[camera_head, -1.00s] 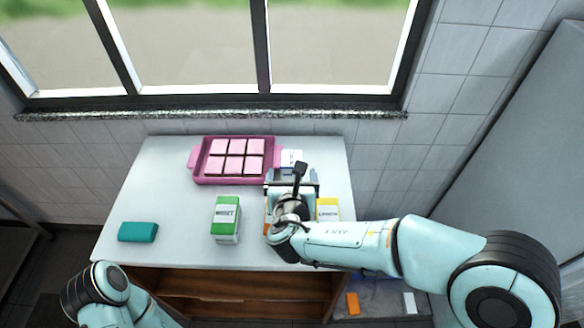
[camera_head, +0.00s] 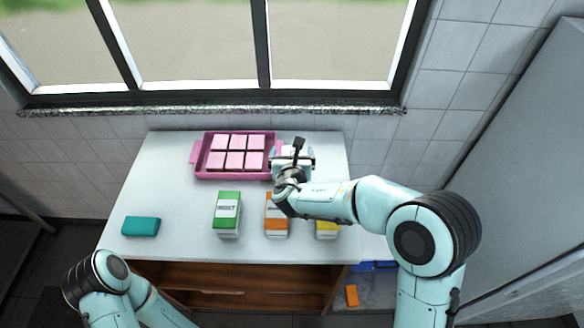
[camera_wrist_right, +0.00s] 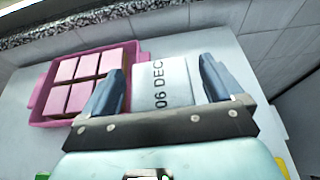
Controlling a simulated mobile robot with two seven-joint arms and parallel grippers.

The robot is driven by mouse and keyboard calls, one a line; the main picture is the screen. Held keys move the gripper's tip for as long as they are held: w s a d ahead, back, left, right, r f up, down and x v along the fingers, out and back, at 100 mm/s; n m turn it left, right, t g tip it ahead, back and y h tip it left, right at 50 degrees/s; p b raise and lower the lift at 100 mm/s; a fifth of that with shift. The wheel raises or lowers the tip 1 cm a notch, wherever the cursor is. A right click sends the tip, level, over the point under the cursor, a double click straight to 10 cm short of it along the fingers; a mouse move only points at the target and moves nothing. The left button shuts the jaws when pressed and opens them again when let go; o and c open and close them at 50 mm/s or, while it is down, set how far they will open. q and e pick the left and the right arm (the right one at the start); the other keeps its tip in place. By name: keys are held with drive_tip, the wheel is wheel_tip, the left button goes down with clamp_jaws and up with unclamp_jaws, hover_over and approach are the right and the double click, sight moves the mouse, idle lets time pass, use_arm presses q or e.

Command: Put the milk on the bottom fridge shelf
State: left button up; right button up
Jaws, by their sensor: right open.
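The milk appears to be the white carton (camera_wrist_right: 165,82) printed "06 DEC" in the right wrist view. It is at the back of the white table, right of the pink tray. My right gripper (camera_wrist_right: 162,88) is open, with one finger on each side of the carton and narrow gaps showing. In the head view my right gripper (camera_head: 293,158) mostly hides the carton. My left arm shows at the lower left, but its gripper is out of view. No fridge shelf can be clearly made out.
The pink tray (camera_head: 197,158) holds several pink-topped squares. A green carton (camera_head: 228,215), an orange carton (camera_head: 276,218) and a partly hidden yellow carton (camera_head: 327,230) stand in front. A teal block (camera_head: 141,226) lies at the left. A large grey panel (camera_head: 530,150) stands at the right.

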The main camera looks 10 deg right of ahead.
drive_tip(key=c, duration=1.7)
clamp_jaws()
drive_tip(key=shift+r, duration=0.15)
